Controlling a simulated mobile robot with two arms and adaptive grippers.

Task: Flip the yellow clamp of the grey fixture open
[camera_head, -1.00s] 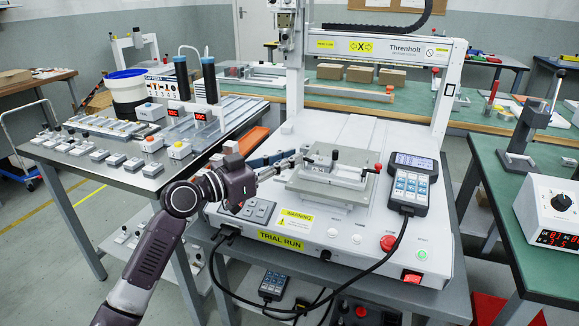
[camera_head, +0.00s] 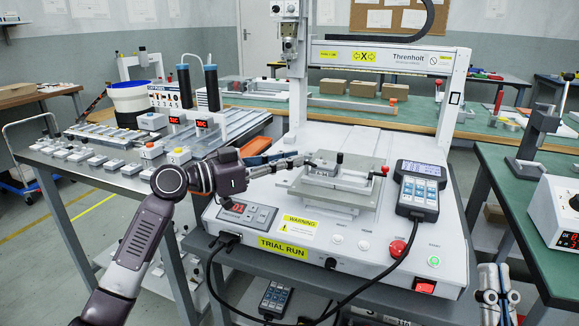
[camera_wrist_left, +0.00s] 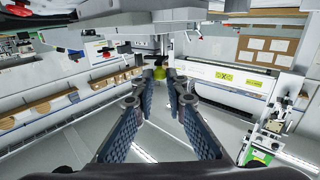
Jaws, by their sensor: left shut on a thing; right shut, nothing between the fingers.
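The grey fixture (camera_head: 350,197) sits on the white bed of the gantry machine, with a grey block on top and a red-knobbed part at its right. My left gripper (camera_head: 303,161) reaches in from the left and its tips are at the fixture's left upper edge. In the left wrist view its fingers (camera_wrist_left: 159,82) close around a small yellow-green piece, the yellow clamp (camera_wrist_left: 159,73). The clamp is mostly hidden by the fingers in the head view, so its angle is unclear. My right gripper (camera_head: 495,268) is shut and empty at the lower right, apart from the fixture.
The handheld control pad (camera_head: 418,190) lies right of the fixture, its black cable hanging over the front. A red stop button (camera_head: 397,248) is on the front panel. The gantry column (camera_head: 297,80) rises behind. A green bench (camera_head: 500,205) stands at the right.

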